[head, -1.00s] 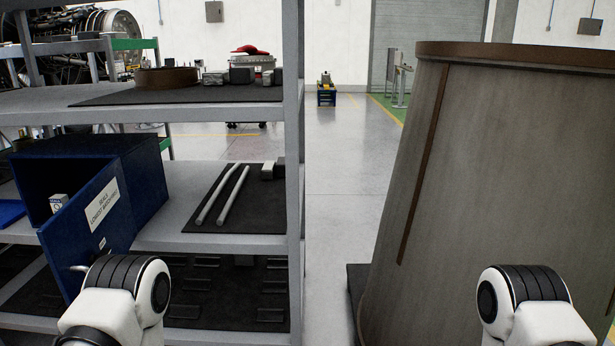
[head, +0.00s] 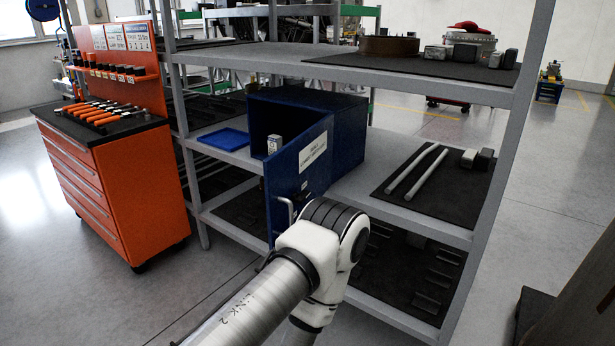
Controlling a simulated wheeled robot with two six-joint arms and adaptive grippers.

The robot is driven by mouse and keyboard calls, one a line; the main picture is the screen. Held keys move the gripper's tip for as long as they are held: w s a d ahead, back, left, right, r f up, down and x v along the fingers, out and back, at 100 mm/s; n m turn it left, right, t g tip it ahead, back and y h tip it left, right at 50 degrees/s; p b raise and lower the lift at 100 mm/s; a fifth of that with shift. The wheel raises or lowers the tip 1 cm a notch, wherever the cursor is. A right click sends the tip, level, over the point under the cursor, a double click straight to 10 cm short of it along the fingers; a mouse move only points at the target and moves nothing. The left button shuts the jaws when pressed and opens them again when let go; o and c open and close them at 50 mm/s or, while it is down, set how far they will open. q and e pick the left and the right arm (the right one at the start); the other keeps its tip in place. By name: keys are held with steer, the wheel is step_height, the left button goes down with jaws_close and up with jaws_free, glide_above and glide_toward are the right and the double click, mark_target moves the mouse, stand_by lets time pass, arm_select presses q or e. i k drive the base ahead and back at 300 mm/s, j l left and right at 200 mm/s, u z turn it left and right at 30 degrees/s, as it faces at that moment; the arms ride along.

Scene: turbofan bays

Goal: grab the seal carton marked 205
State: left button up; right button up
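A small whitish carton (head: 273,144) stands at the open front of a dark blue cabinet (head: 345,125) on the middle shelf. The marking on it is too small to read, so I cannot tell whether it is 205. The cabinet's door (head: 290,185) stands open towards me and bears a white label with text and a metal handle. The door hides much of the cabinet's inside. My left arm's links show in front of the door, but neither of my grippers is in view.
A blue tray (head: 226,139) lies left of the cabinet. Right of it, two pale rods (head: 413,172) and small blocks lie on a black mat (head: 462,193). An orange tool chest (head: 115,185) stands left of the grey shelf rack (head: 430,228). Floor between them is clear.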

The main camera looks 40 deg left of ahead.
mark_target(275, 141)
steer(key=k+j+u, duration=0.15)
steer(key=j+u, duration=0.15)
steer(key=j, duration=1.05)
steer(key=j+u, duration=0.25)
steer(key=j, duration=1.05)
